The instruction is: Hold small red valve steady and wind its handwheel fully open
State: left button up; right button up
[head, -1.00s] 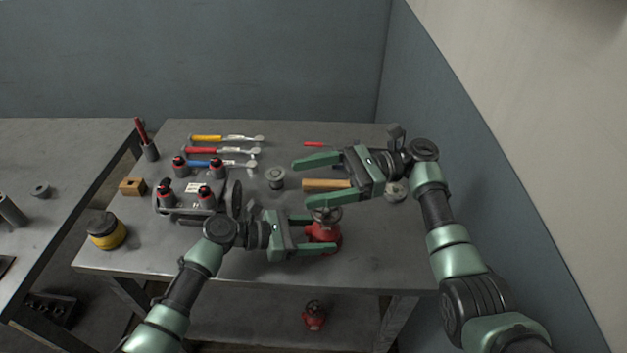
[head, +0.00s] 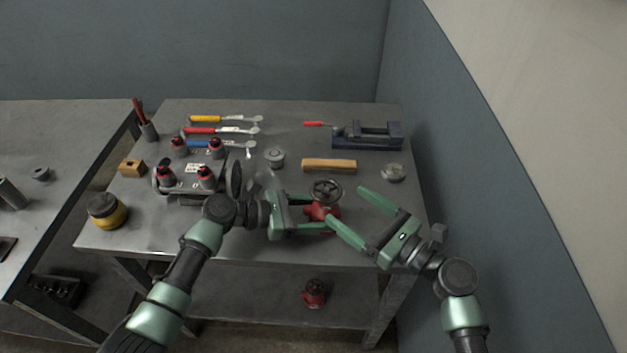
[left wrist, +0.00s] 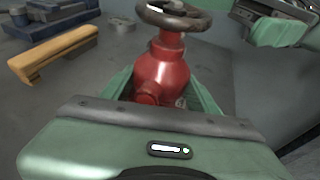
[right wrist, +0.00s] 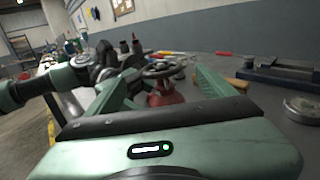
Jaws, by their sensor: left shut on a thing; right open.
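The small red valve (head: 318,211) stands upright near the front edge of the bench, with a dark handwheel (head: 327,190) on top. My left gripper (head: 314,212) is shut on the valve's red body from the left. The left wrist view shows the body (left wrist: 162,72) between its fingers, with the handwheel (left wrist: 173,14) above them. My right gripper (head: 345,209) is open to the right of the valve, its fingers pointing at it. In the right wrist view the handwheel (right wrist: 164,68) shows between the open fingers, beyond them; I cannot tell whether they touch it.
A wooden bar (head: 329,165), a blue vise (head: 367,135) and a round metal part (head: 393,172) lie behind. A grey casing (head: 185,192) with red-capped parts stands left. Another red valve (head: 314,293) sits on the lower shelf. A wall bounds the right side.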

aim_at(315, 183)
jog(key=shift+w+a+f, duration=0.15)
jog(key=shift+w+a, duration=0.1)
jog(key=shift+a, duration=0.05)
jog(key=x, duration=1.1)
jog(key=shift+w+d+f, duration=0.1)
jog(key=shift+d+f, duration=0.05)
jog(key=c, duration=1.4)
jog(key=shift+o, duration=0.2)
